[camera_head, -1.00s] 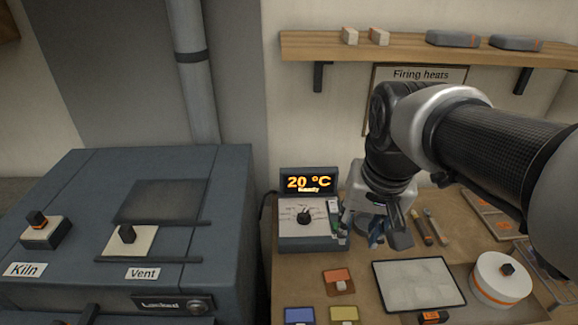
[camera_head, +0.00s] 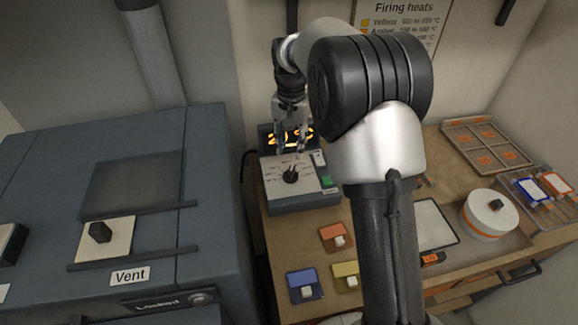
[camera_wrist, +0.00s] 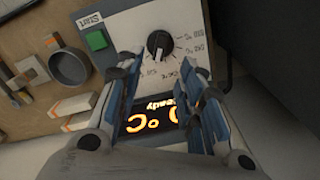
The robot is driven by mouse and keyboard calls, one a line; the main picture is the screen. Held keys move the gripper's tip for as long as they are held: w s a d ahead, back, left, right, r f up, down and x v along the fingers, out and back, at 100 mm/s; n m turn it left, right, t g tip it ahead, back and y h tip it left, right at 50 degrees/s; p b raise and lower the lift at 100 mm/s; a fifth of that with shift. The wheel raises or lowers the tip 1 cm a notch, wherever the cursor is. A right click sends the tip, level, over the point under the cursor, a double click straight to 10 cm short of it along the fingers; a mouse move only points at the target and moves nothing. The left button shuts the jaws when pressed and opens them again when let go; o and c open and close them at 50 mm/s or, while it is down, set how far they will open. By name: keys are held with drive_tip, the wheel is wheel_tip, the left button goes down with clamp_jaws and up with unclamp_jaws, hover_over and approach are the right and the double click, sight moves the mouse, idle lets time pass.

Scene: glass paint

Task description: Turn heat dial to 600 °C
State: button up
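The heat dial (camera_head: 291,174) is a black knob on the light face of the grey control box (camera_head: 303,203), with printed marks around it. The dial also shows in the wrist view (camera_wrist: 159,44), beyond my fingertips. The orange display (camera_head: 279,138) is partly hidden by my gripper in the head view. In the wrist view the display (camera_wrist: 152,118) appears between my fingers, upside down and partly covered, with "°C" and "ready" legible. My gripper (camera_head: 291,148) is above the box, behind the dial and apart from it. Its fingers are spread and empty.
A green Start button (camera_wrist: 96,40) is beside the dial. The kiln (camera_head: 120,200) with its vent knob stands left of the box. My arm hides part of the bench.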

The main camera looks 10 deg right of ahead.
sight(291, 170)
wheel_tip(291, 170, down, 9)
drive_tip(key=shift+f+b, duration=0.15)
drive_tip(key=shift+b, duration=1)
drive_tip(key=shift+c, duration=0.2)
clamp_jaws()
